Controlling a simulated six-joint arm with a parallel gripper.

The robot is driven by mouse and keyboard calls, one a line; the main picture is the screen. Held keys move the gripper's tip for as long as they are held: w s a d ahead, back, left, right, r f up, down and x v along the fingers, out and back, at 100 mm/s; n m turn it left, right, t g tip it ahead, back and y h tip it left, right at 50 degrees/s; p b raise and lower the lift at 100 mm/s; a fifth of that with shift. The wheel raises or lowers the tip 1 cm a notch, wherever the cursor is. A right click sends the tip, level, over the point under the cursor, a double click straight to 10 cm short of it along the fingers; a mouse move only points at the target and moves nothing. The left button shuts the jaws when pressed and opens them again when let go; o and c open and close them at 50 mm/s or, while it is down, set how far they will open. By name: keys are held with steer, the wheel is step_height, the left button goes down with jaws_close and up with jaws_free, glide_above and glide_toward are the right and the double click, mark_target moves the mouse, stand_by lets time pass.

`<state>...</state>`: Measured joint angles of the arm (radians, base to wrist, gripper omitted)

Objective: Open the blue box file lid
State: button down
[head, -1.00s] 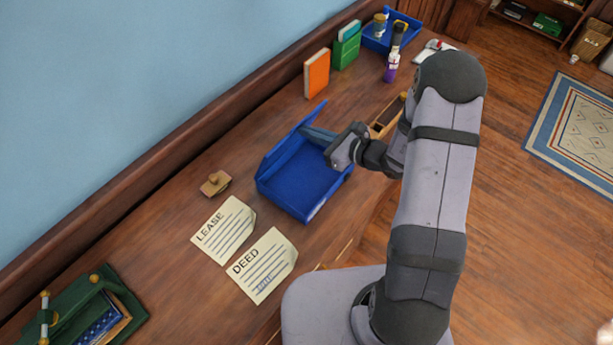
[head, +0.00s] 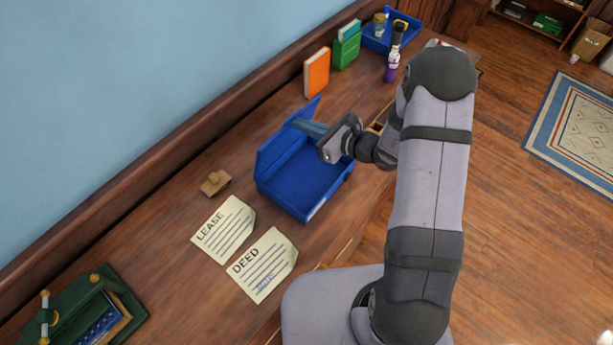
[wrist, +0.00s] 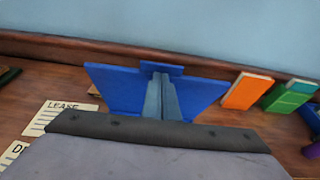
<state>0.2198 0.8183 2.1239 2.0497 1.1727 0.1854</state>
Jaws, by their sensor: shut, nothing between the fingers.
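The blue box file (head: 303,180) lies on the wooden desk with its lid (head: 278,150) raised on the wall side, leaning back past upright. The tray inside looks empty. My gripper (head: 303,127) is shut and empty, reaching over the box from the right with its fingertips at the lid's inner face. In the wrist view, the two closed fingers (wrist: 160,97) stand in front of the lid (wrist: 112,88), close to its top middle. Whether they touch it is hard to tell. The wrist body hides the box's tray in that view.
Lease (head: 224,229) and deed (head: 264,265) papers and a wooden stamp (head: 215,183) lie left of the box. Orange (head: 316,74) and green (head: 346,50) books, a purple bottle (head: 391,66) and a blue tray (head: 372,43) stand beyond. A green case (head: 75,310) sits front left.

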mark_target(293, 117)
steer(key=shift+w+a+r, duration=0.25)
steer(key=shift+w+a, duration=0.2)
steer(key=shift+a, duration=0.05)
steer(key=shift+w+a+r, duration=0.25)
steer(key=shift+w+a, duration=0.2)
steer(key=shift+a, duration=0.05)
steer(key=shift+w+a, duration=0.1)
steer(key=shift+w+a+r+b, duration=0.15)
steer(key=shift+w+a+b, duration=0.25)
steer(key=shift+w+a, duration=0.4)
steer(key=shift+w+a+r+b, duration=0.1)
steer(key=shift+w+a+b, duration=0.3)
steer(key=shift+w+a, duration=0.35)
steer(key=shift+a, duration=0.1)
steer(key=shift+w+a+b, duration=0.5)
steer(key=shift+w+a, duration=0.05)
steer(key=shift+s+d, duration=0.1)
steer(key=shift+d, duration=0.05)
